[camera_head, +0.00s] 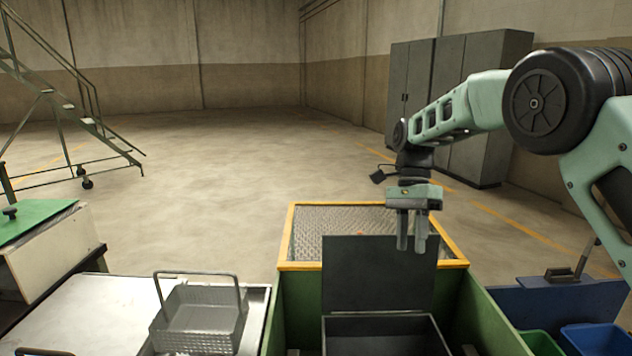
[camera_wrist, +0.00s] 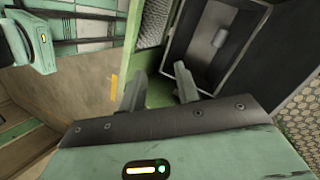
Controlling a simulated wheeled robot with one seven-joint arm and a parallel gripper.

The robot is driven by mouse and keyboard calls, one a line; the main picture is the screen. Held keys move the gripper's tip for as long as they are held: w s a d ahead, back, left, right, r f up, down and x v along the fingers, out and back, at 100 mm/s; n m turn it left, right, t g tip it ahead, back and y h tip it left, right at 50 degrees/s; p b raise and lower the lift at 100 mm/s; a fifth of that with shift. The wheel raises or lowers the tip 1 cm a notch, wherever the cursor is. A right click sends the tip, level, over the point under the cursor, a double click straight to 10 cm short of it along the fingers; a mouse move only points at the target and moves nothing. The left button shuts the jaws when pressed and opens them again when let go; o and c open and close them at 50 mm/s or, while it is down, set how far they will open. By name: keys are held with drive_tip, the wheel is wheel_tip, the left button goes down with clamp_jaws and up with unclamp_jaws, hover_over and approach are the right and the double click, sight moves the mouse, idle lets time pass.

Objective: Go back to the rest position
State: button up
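My gripper (camera_head: 412,232) hangs from my green arm in the head view, fingers pointing down, above and in front of a dark box with a raised lid (camera_head: 380,275). The two fingers stand apart with nothing between them. The wrist view also shows my gripper (camera_wrist: 160,82) open and empty. There the dark box (camera_wrist: 177,45) is open, and a small grey cylinder (camera_wrist: 219,38) lies inside it. In the head view the box's inside is mostly hidden.
A wire-mesh basket (camera_head: 200,318) stands on a metal table at left. A yellow-framed mesh panel (camera_head: 292,236) rises behind the box. Green (camera_head: 540,343) and blue (camera_head: 597,338) bins sit at lower right. Grey cabinets (camera_head: 480,105) and a stair (camera_head: 75,110) stand farther back; the floor between is clear.

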drive_tip(key=s+a+r+n+t, duration=0.2)
drive_tip(key=s+a+n, duration=0.4)
drive_tip(key=s, duration=0.4)
drive_tip(key=s+d+f+n+t, duration=0.1)
drive_tip(key=s+f+n+t, duration=0.2)
drive_tip(key=s+n, duration=1.1)
drive_tip(key=s, duration=1)
drive_tip(key=shift+s+f, duration=0.15)
drive_tip(key=shift+f, duration=0.05)
